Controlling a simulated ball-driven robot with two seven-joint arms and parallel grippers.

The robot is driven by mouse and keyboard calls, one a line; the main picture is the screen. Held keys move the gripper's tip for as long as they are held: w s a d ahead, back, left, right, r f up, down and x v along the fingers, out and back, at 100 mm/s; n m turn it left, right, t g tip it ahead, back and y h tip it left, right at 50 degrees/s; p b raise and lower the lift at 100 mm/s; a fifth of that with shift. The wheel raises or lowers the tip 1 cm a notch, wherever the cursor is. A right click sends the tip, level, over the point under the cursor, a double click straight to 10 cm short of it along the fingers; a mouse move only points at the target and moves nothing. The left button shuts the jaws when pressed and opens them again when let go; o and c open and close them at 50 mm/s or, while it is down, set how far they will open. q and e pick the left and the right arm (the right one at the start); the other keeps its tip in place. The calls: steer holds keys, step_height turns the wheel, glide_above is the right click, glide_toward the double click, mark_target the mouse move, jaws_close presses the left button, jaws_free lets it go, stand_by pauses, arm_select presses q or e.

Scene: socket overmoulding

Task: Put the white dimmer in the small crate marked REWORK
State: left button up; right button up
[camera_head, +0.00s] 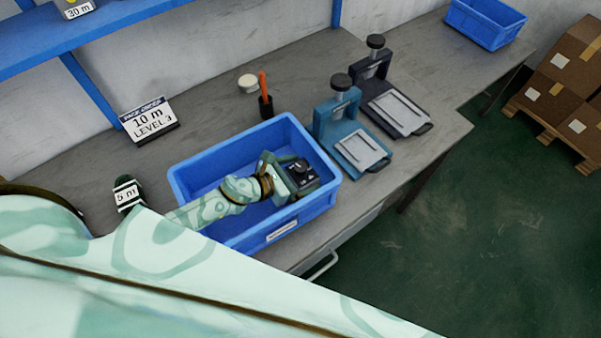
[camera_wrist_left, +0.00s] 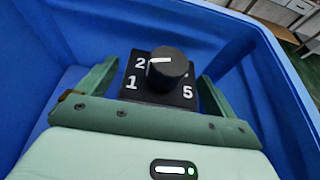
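My left gripper (camera_head: 290,172) reaches down into the large blue crate (camera_head: 185,190). In the left wrist view its two green fingers (camera_wrist_left: 160,80) stand apart, one on each side of a black square unit (camera_wrist_left: 140,92). This unit has a round black knob with a white pointer; the figures 2, 1 and 5 show. Its sides are mostly hidden, and I cannot tell whether the fingers touch it. I see no white dimmer clearly. A smaller blue crate (camera_head: 480,37) stands far right; no REWORK lettering is readable on it. My right gripper is not in view.
Two presses stand right of the large crate, one teal (camera_head: 345,135) and one dark (camera_head: 385,98). Behind the crate are an orange-handled tool in a black cup (camera_head: 266,106) and a round white item (camera_head: 248,82).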

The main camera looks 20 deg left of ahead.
arm_select(q)
steer(key=shift+r, duration=0.2)
steer(key=v, duration=1.2)
steer(key=shift+p, duration=0.4)
steer(key=shift+a, duration=0.1)
